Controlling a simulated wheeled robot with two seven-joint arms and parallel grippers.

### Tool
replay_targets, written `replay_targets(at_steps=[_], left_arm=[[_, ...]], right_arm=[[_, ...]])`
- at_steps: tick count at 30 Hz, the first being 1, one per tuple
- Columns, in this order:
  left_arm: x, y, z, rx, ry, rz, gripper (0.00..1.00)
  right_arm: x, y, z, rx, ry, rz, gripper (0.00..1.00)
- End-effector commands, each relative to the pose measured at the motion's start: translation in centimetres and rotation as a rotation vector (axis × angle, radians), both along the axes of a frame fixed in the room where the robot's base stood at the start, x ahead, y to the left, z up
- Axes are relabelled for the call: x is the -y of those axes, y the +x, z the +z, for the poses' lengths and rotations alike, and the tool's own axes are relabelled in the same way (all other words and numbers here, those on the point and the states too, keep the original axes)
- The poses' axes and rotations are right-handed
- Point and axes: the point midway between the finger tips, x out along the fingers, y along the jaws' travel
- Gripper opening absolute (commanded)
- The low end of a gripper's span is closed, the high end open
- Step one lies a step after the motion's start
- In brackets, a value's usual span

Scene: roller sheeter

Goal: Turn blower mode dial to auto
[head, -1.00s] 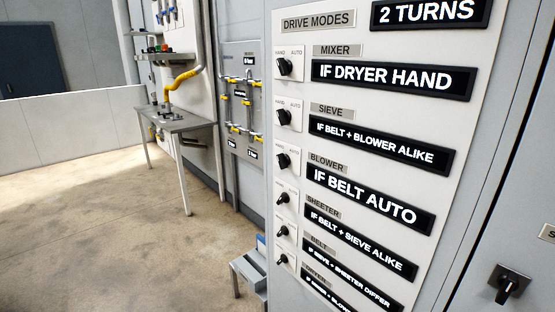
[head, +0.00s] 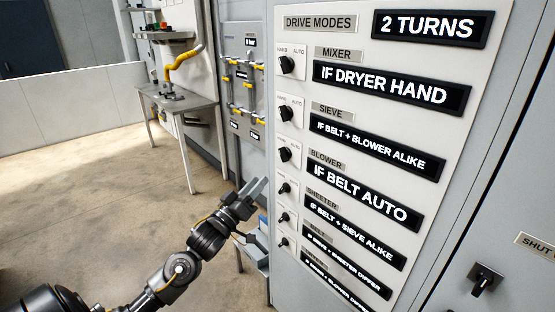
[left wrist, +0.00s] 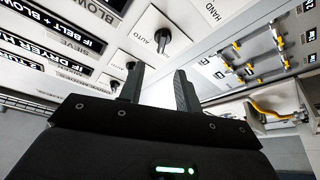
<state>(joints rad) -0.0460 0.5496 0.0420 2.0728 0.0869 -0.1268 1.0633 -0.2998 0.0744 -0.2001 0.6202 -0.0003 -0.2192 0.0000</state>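The blower dial (head: 284,154) is a black knob on a white plate, left of the BLOWER label (head: 325,160) on the drive modes panel. Its display (head: 358,195) reads IF BELT AUTO. The knob is too small to tell which way it points. My left gripper (head: 257,190) is open and empty, below and left of this dial, apart from the panel. In the left wrist view its two fingers (left wrist: 158,88) stand apart with nothing between them. A black dial (left wrist: 162,38) marked AUTO shows beyond them; I cannot tell which one. My right gripper is out of view.
The mixer dial (head: 287,65) and sieve dial (head: 284,113) are above; smaller dials, including the sheeter dial (head: 284,188), are below. A piped panel (head: 243,85) and a grey table (head: 180,100) stand behind on the left. Open floor lies left of the cabinet.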

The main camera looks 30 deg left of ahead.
Motion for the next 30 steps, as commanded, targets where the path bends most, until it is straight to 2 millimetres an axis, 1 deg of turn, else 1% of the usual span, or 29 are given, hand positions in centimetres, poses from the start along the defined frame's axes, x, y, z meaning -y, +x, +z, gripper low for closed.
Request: replay_targets(at_steps=[3,8,11,18,24,27,30], left_arm=[[0.0,0.0,0.0,-0.003,-0.037,-0.013,0.34],[0.0,0.5,0.2,-0.003,-0.039,-0.012,0.34],[0.0,1.5,0.7,-0.002,-0.038,-0.012,0.34],[0.4,5.8,2.4,-0.003,-0.037,-0.011,0.34],[0.7,8.7,3.2,-0.005,-0.038,-0.012,0.34],[0.8,9.6,3.4,-0.004,-0.037,-0.011,0.34],[0.9,10.0,3.5,-0.005,-0.037,-0.013,0.34]], right_arm=[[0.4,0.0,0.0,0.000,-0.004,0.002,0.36],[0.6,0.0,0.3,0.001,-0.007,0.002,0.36],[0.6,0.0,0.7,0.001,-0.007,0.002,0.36],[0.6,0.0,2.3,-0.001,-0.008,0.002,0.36],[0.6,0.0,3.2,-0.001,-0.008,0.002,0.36],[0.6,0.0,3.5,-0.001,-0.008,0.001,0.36],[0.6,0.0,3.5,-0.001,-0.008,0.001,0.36]])
